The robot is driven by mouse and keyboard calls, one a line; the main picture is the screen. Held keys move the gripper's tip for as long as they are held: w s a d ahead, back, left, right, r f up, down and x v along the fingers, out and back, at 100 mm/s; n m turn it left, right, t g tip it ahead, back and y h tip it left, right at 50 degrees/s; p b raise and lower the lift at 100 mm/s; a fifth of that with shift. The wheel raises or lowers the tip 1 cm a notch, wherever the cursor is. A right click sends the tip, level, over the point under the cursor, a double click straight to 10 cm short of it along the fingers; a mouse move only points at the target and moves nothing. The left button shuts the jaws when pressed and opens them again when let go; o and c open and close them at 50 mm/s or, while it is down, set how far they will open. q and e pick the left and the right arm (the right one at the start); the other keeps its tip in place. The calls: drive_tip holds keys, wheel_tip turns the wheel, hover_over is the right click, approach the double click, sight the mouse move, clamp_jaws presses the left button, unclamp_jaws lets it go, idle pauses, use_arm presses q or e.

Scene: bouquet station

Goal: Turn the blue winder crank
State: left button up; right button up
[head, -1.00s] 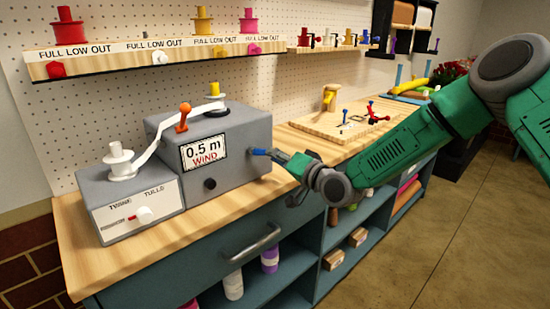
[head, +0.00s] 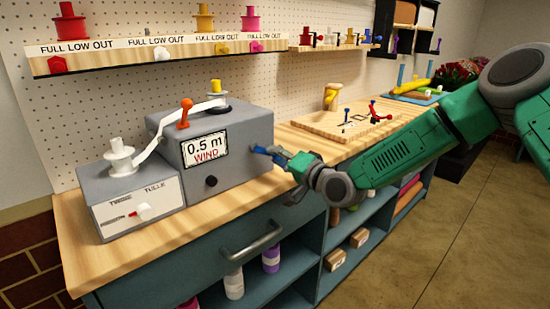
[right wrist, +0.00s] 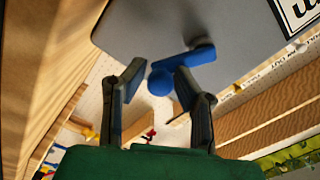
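The blue winder crank (head: 262,150) sticks out of the right side of the grey winder box, which has a "0.5 m WIND" label (head: 205,149). My right gripper (head: 277,156) is at the crank, with its fingers pointing at the box. In the right wrist view the crank (right wrist: 185,61) runs from its hub on the grey box to a round knob (right wrist: 160,82). The open fingers (right wrist: 160,76) stand on either side of the knob, with a small gap showing; contact cannot be told. My left gripper is not in view.
A smaller grey box with a twine/tulle slider (head: 132,216) stands left of the winder, joined to it by white ribbon (head: 160,132). An orange lever (head: 184,113) tops the winder. A wooden board with pegs (head: 345,122) lies behind my right arm. A spool shelf (head: 155,49) hangs above.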

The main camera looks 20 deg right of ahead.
drive_tip(key=shift+o, duration=0.3)
drive_tip(key=shift+s+d, duration=0.1)
drive_tip(key=shift+d, duration=0.05)
drive_tip(key=shift+s, duration=0.15)
drive_tip(key=v, duration=1.1)
drive_tip(key=shift+s+d, duration=0.2)
drive_tip(key=shift+s, duration=0.1)
